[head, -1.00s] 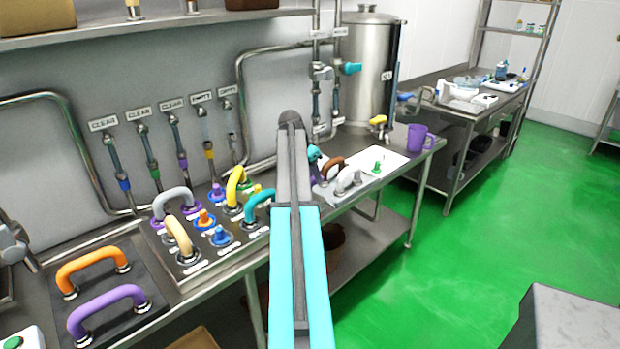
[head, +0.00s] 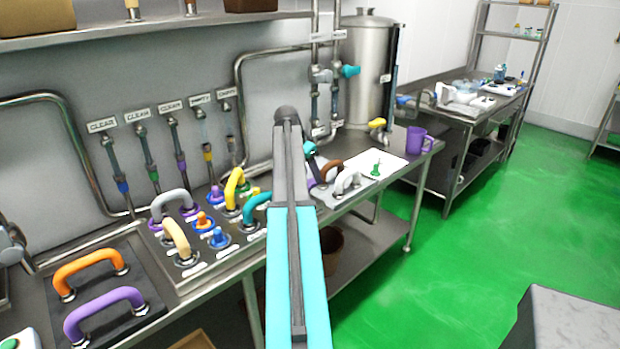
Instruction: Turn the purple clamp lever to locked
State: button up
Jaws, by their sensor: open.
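A large purple U-shaped handle (head: 104,312) stands on a dark plate at the lower left, beside an orange one. I cannot tell whether it is the clamp lever. No purple lever with a readable locked mark shows. My arm rises through the middle of the view and hides part of the bench. Just right of its dark upper link, a small teal wrist part shows, and my gripper (head: 316,166) is a small dark shape below it, mostly hidden. It is open, near the plate with the brown handle (head: 330,170) and white handle (head: 347,181).
A panel with grey, cream, yellow and teal handles and several small knobs (head: 203,220) stands left of my arm. A purple mug (head: 417,140) is near the bench's right end. A steel tank (head: 366,70) stands behind.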

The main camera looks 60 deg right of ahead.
jog(key=b+v, duration=0.2)
jog(key=v, duration=0.9)
jog(key=shift+w, duration=0.2)
jog(key=shift+a+r, duration=0.1)
